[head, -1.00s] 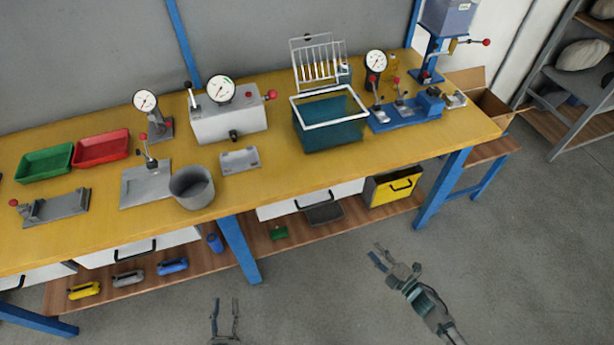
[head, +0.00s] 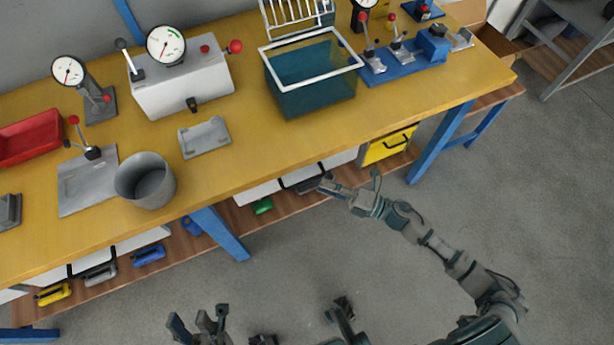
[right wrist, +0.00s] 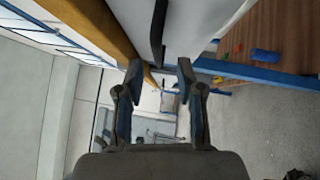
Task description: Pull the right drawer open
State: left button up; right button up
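The right drawer has a white front (head: 258,192) under the yellow workbench top; it looks shut. It also fills the upper middle of the right wrist view (right wrist: 195,25). Its black bar handle (right wrist: 158,35) runs between the lines of my right fingers there, just beyond the fingertips. My right gripper (head: 350,182) is in front of the drawer's right part, covering some of it. In the right wrist view the right gripper (right wrist: 159,78) is open, with nothing clearly between its fingers. My left gripper (head: 200,322) is open and empty at the bottom of the head view, away from the bench.
Blue bench legs (head: 220,235) flank the space. A wooden lower shelf (head: 290,215) holds a green item (head: 263,206) and several clamps. The grey floor in front is clear.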

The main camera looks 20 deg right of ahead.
aim_at(308, 180)
jog(key=x, duration=0.6)
jog(key=shift+s+a, duration=0.15)
grip_shut()
